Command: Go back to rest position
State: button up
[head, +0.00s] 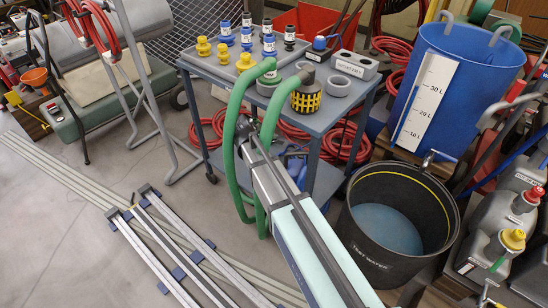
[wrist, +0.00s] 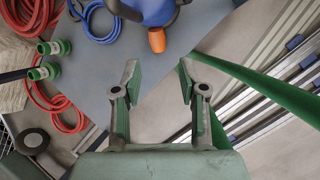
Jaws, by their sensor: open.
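My gripper (wrist: 158,82) is open in the wrist view, its two fingers apart with nothing between them. Its fingertips show over a grey surface and the concrete floor. My pale arm (head: 305,250) reaches up from the bottom of the head view toward the front of the grey cart (head: 340,130). I cannot clearly make out the gripper in the head view.
A blue item with an orange nozzle (wrist: 157,40) lies just beyond the fingertips. A green hose (wrist: 260,85) passes close on the right. The black tub (head: 400,215) and blue barrel (head: 455,85) stand right of my arm. Rails (head: 170,245) lie on the left floor.

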dwell(0.5)
jog(key=s+d+f+m+g+y, duration=0.1)
jog(key=s+d+f+m+g, duration=0.25)
jog(key=s, duration=0.55)
jog(key=s+d+f+m+g, duration=0.1)
jog(key=s+f+m+g, duration=0.1)
jog(key=s+f+m, duration=0.55)
jog(key=s+d+f+m+g+y, duration=0.1)
jog(key=s+d+f+g, duration=0.15)
jog(key=s, duration=0.75)
jog(key=s+d+f+m+g+y, duration=0.1)
jog(key=s+d+f+m+g, duration=0.1)
jog(key=s, duration=0.7)
jog(key=s+d+f+m+g+y, duration=0.1)
jog(key=s+f+m+g, duration=0.15)
jog(key=s, duration=0.65)
jog(key=s+d+f+m+g+y, duration=0.1)
jog(key=s+d+f+g, duration=0.15)
jog(key=s, duration=0.65)
jog(key=w+r+t+p, duration=0.2)
jog(key=r+p, duration=0.6)
jog(key=p, duration=0.5)
jog(key=w+r+t+p, duration=0.2)
jog(key=r+t+p, duration=0.2)
jog(key=r+p, duration=0.5)
jog(key=p, duration=0.5)
jog(key=shift+w+a, duration=0.15)
jog(key=shift+w, duration=0.15)
